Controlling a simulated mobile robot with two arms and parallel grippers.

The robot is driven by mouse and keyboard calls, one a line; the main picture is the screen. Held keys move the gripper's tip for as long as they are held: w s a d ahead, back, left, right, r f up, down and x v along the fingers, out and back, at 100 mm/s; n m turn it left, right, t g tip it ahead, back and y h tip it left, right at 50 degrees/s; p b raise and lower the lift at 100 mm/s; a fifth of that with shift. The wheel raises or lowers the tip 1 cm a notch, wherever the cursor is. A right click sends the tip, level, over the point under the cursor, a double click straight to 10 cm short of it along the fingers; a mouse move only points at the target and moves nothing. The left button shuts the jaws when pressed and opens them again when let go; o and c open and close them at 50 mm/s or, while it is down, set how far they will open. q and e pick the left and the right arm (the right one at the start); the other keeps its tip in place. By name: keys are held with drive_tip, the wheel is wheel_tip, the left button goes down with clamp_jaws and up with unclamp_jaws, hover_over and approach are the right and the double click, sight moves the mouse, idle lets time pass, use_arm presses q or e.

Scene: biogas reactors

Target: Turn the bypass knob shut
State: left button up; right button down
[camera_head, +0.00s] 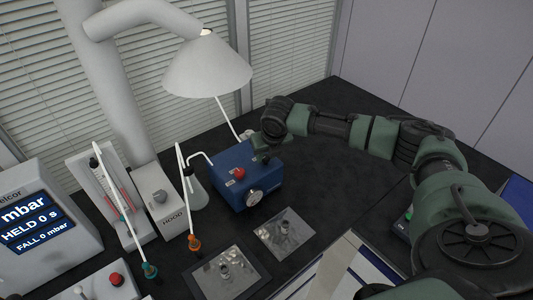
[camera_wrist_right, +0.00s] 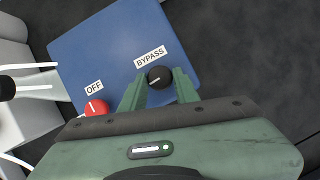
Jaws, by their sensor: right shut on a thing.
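The blue pump box (camera_head: 246,178) stands on the dark bench in the head view. In the right wrist view its blue top (camera_wrist_right: 100,55) carries the black bypass knob (camera_wrist_right: 159,77), beside the label BYPASS. A pale pointer line on the knob slants toward the lower left. My right gripper (camera_wrist_right: 158,88) is over the box with one green finger on each side of the knob, shut on it. In the head view my right gripper (camera_head: 262,150) hides the knob. My left gripper is in neither view.
A red knob (camera_wrist_right: 96,108) marked OFF sits near the bypass knob; a gauge (camera_head: 254,197) is on the box front. A flask (camera_head: 195,190), a hood controller (camera_head: 160,203) and a display unit (camera_head: 38,225) stand left. Two metal plates (camera_head: 285,233) lie in front. Bench right of the box is clear.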

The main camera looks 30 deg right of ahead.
drive_tip(key=m+p, duration=0.2)
drive_tip(key=p, duration=0.1)
drive_tip(key=shift+a+r+m+g+h, duration=0.2)
drive_tip(key=shift+r+m+g+h, duration=0.1)
drive_tip(key=shift+m+h, duration=0.1)
drive_tip(key=m+h+p, duration=0.1)
drive_tip(key=m+p, duration=0.1)
drive_tip(key=shift+w+f+m+g, duration=0.1)
drive_tip(key=shift+w+m+g, duration=0.05)
drive_tip(key=shift+m+g, duration=0.2)
drive_tip(key=shift+w+a+f+m+h+p, duration=0.1)
drive_tip(key=shift+m+h+p, duration=0.25)
drive_tip(key=shift+m, duration=0.6)
drive_tip(key=shift+m+g, duration=0.35)
drive_tip(key=shift+m, duration=0.55)
drive_tip(key=shift+w+m+g+h, duration=0.1)
drive_tip(key=shift+m+g+h, duration=0.3)
drive_tip(key=shift+m, duration=0.85)
drive_tip(key=shift+w+m+g+h, duration=0.1)
drive_tip(key=shift+m+g, duration=0.5)
drive_tip(key=shift+m, duration=0.65)
drive_tip(key=c, duration=1.1)
unclamp_jaws()
drive_tip(key=shift+o, duration=0.2)
